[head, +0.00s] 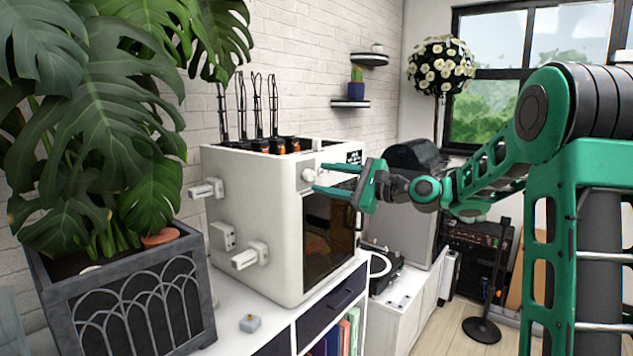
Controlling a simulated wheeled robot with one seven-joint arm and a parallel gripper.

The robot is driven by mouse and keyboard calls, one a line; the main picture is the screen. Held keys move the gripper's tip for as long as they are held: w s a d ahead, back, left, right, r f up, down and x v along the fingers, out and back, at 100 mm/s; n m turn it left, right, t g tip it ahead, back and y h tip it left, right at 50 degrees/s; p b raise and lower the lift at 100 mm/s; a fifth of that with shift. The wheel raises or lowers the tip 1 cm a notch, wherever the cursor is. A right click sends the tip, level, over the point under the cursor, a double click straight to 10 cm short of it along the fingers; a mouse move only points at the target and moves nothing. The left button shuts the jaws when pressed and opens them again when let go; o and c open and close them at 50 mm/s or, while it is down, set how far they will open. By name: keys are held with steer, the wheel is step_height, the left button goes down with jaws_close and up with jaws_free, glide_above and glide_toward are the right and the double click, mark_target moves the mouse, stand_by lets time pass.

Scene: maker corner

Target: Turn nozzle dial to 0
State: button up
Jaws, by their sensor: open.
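A white box-shaped machine (255,225) with a dark front window (328,238) stands on a white cabinet. A round white dial (308,175) sits on the upper left of its front face. The dial's markings are too small to read. My gripper (322,181) is green and open, with its fingers pointing left at the dial. The fingertips are at or very close to the dial; I cannot tell whether they touch it.
A large leafy plant in a grey planter (135,290) stands at the left. White spool holders (250,255) stick out from the machine's side. A turntable (382,262) stands behind at the right.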

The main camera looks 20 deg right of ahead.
mark_target(309, 175)
steer(key=shift+x, duration=1.3)
steer(key=shift+c, duration=0.4)
steer(key=c, duration=1)
steer(key=shift+o, duration=0.2)
steer(key=shift+a, duration=0.3)
steer(key=shift+d, duration=0.2)
steer(key=shift+f, duration=0.1)
